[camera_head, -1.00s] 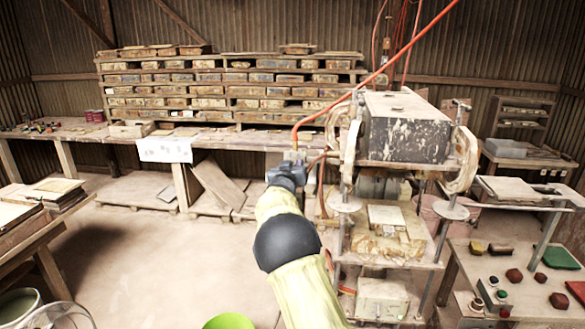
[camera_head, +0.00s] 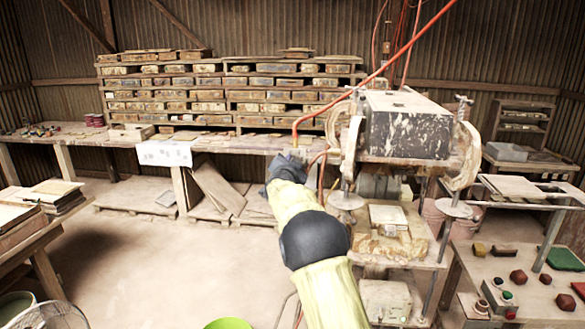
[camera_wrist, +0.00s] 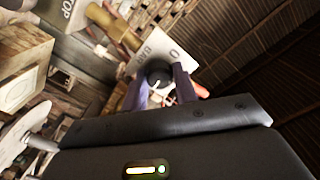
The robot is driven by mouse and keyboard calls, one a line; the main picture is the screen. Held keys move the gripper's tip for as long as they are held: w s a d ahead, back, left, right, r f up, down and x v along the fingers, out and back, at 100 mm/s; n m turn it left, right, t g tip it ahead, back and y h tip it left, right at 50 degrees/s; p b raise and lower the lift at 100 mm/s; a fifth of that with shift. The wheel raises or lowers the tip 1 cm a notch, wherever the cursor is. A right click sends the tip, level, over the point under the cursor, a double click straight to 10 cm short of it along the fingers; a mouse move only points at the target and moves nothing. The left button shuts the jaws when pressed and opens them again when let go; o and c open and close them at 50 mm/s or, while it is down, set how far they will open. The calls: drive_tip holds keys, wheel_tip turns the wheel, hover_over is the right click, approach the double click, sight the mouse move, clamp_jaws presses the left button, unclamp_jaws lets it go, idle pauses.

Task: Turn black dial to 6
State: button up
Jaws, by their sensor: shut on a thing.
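The black dial (camera_wrist: 158,73) sits on a pale plate (camera_wrist: 172,48) marked with a "0" and lettering in the wrist view. My gripper (camera_wrist: 160,86) is shut on the dial, with one finger on each side of it. Which mark the dial points to is too small to tell. In the head view my gripper (camera_head: 290,160) is at the left side of the press (camera_head: 410,125), in front of the long bench. My own wrist hides the dial there.
A brass fitting (camera_wrist: 115,25) and a grey box with "STOP" lettering (camera_wrist: 62,12) are close to the dial plate. A red hose (camera_head: 350,88) runs up past the press. Buttons stand on a table (camera_head: 470,262) at right. The floor at left centre is clear.

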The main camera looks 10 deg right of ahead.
drive_tip(key=shift+m, duration=0.8)
drive_tip(key=o, duration=1)
drive_tip(key=shift+s, duration=0.1)
drive_tip(key=shift+b, duration=0.35)
drive_tip(key=b+v, duration=0.7)
drive_tip(key=v, duration=1)
drive_tip(key=shift+s+r, duration=0.1)
drive_tip(key=shift+s, duration=0.05)
